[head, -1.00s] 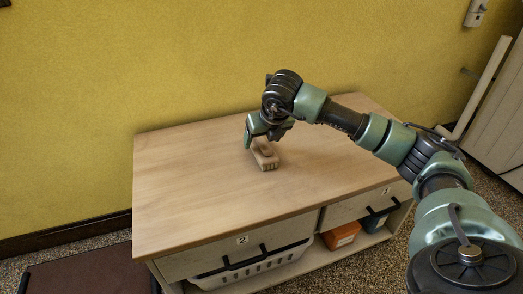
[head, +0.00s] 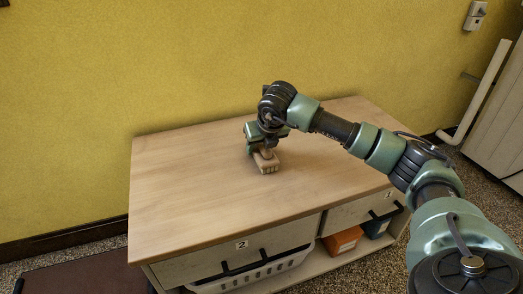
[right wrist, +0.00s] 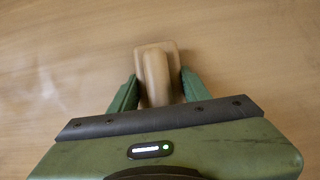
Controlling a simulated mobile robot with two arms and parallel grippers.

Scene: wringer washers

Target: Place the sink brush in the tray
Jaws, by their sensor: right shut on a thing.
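The sink brush (head: 267,164) is a small pale wooden block with a raised grip, on the wooden top of the cabinet. My right gripper (head: 262,150) reaches down over it and is shut on its raised grip. In the right wrist view the brush (right wrist: 157,67) lies between the two green fingers of the gripper (right wrist: 159,88), its far end showing beyond them. I cannot make out whether the brush touches the top or is slightly lifted. No tray can be clearly identified in these views. My left gripper is not in view.
The cabinet top (head: 190,190) is bare around the brush. Below are drawers with black handles, a white basket (head: 255,277), an orange box (head: 343,241) and a dark blue box (head: 376,228). A yellow wall (head: 150,70) stands behind. A dark brown flat thing (head: 85,277) lies lower left.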

